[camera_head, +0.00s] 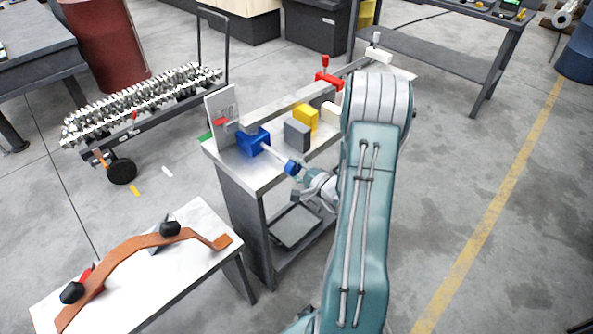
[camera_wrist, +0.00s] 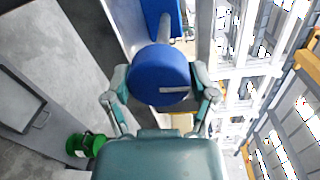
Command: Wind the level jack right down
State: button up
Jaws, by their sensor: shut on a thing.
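The level jack is a blue block (camera_head: 252,141) on the left end of the narrow metal bench, with a pale shaft running to a round blue knob (camera_head: 292,168) beyond the bench's front edge. In the wrist view the knob (camera_wrist: 158,72) faces me, with a pale line on its face, lower right of centre, lying nearly level. My gripper (camera_head: 303,177) is shut on the knob, one finger on each side, as the wrist view (camera_wrist: 160,92) shows. An upright plate (camera_head: 222,106) with markings and a red pointer (camera_head: 221,122) stands behind the block. Its reading is too small to tell.
A grey block (camera_head: 297,135), a yellow block (camera_head: 305,117) and a red lever piece (camera_head: 328,78) are on the same bench, right of the jack. A white table (camera_head: 185,275) with a brown curved part stands at the lower left. Open floor lies right of my arm.

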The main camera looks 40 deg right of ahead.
jog(key=o, duration=1)
jog(key=shift+a+f, duration=0.15)
jog(key=shift+f, duration=0.1)
jog(key=shift+r, duration=0.1)
jog(key=s, duration=0.7)
jog(key=shift+d, duration=0.35)
jog(key=shift+r, duration=0.15)
